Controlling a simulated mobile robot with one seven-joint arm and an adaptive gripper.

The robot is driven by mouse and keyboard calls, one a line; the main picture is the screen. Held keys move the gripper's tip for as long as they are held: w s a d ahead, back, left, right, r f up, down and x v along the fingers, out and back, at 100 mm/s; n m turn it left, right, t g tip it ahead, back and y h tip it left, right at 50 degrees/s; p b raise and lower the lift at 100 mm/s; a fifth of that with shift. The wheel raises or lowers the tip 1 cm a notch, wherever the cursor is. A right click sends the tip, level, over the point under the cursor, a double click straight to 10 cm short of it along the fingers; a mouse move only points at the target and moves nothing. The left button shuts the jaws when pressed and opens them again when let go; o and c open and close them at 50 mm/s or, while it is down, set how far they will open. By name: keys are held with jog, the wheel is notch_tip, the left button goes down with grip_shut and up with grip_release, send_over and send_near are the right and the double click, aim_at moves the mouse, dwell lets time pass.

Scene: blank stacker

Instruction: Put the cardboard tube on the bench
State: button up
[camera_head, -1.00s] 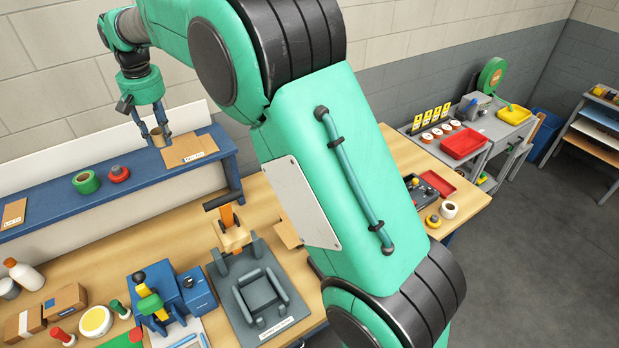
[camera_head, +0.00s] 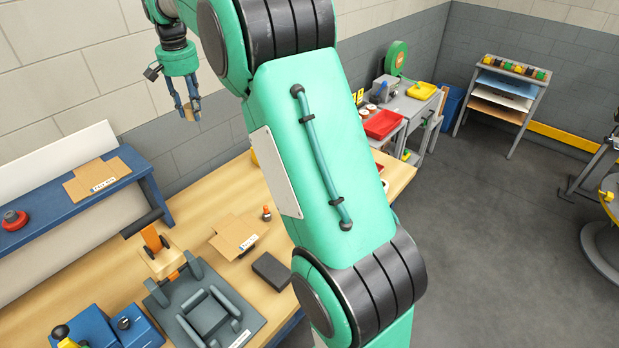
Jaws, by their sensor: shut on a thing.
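My gripper (camera_head: 189,114) is shut on the cardboard tube (camera_head: 191,104), a small tan piece between its fingers. They are at the upper left, held in the air in front of the grey wall. The fingers hide part of the tube. The bench (camera_head: 215,180) is a long light wood top running below and to the right. The gripper and tube appear above its back part, with clear space beneath. My own arm crosses the middle of the view and hides part of the bench.
A blue shelf (camera_head: 45,214) at the left carries flat cardboard (camera_head: 97,181) and a red roll (camera_head: 14,219). On the bench stand a grey fixture (camera_head: 205,312), an orange-handled tool (camera_head: 156,243), an open cardboard box (camera_head: 238,235) and a dark block (camera_head: 272,270). Bare wood shows behind the box.

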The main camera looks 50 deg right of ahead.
jog(key=s+d+m+b, duration=0.2)
jog(key=s+d+m, duration=0.35)
jog(key=d, duration=0.85)
jog(key=n, duration=0.2)
send_over(258, 200)
notch_tip(258, 200, down, 31)
jog(key=shift+s+a+f+p, duration=0.1)
jog(key=shift+a+f+p, duration=0.15)
jog(key=shift+f, duration=0.2)
jog(key=shift+f+b, duration=0.4)
jog(key=shift+f, duration=2.05)
jog(key=shift+f+b, duration=0.45)
jog(key=shift+f, duration=2.05)
